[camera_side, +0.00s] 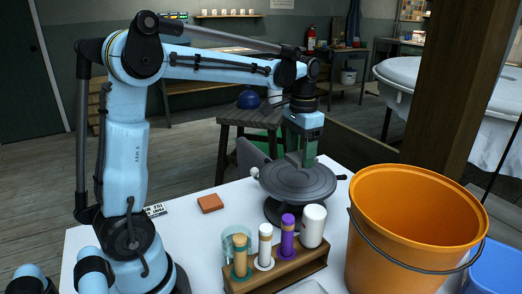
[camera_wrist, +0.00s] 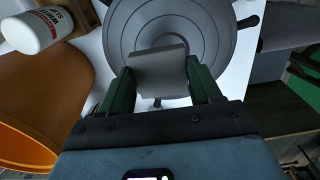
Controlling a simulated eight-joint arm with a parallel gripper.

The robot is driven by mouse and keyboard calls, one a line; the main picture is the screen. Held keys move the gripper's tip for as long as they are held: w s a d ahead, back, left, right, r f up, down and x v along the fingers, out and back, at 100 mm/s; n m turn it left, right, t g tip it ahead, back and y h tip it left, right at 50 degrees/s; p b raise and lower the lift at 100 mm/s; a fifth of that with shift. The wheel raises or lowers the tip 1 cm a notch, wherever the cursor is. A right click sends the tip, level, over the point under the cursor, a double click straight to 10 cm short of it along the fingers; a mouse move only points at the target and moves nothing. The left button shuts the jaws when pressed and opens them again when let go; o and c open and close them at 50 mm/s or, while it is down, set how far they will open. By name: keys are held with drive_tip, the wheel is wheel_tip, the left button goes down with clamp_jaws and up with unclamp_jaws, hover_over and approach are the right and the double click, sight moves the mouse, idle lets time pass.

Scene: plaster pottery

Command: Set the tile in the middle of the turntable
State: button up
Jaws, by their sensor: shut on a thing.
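My gripper (camera_side: 302,150) is shut on a grey tile (camera_wrist: 158,68), with one green finger on each side of it in the wrist view. The turntable (camera_side: 318,186) is a dark grey ringed disc on a pedestal with side knobs, and it fills the top of the wrist view (camera_wrist: 208,32). In the side view the tile (camera_side: 293,158) is small and partly hidden by the fingers. It is over the back part of the disc in that picture; I cannot tell whether it touches the disc.
An orange bucket (camera_side: 405,235) stands close to the right of the turntable. A wooden rack (camera_side: 290,275) with several bottles is in front. An orange-brown block (camera_side: 210,203) lies on the white table (camera_side: 190,235), which has free room to the left.

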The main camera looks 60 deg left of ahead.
sight(296, 178)
drive_tip(key=shift+w+a+f, duration=0.2)
drive_tip(key=shift+a+f, duration=0.25)
drive_tip(key=shift+a, duration=0.25)
drive_tip(key=shift+f, duration=2)
drive_tip(key=shift+f, duration=0.1)
drive_tip(key=o, duration=1.1)
wheel_tip(296, 178, up, 12)
drive_tip(key=shift+r, duration=0.15)
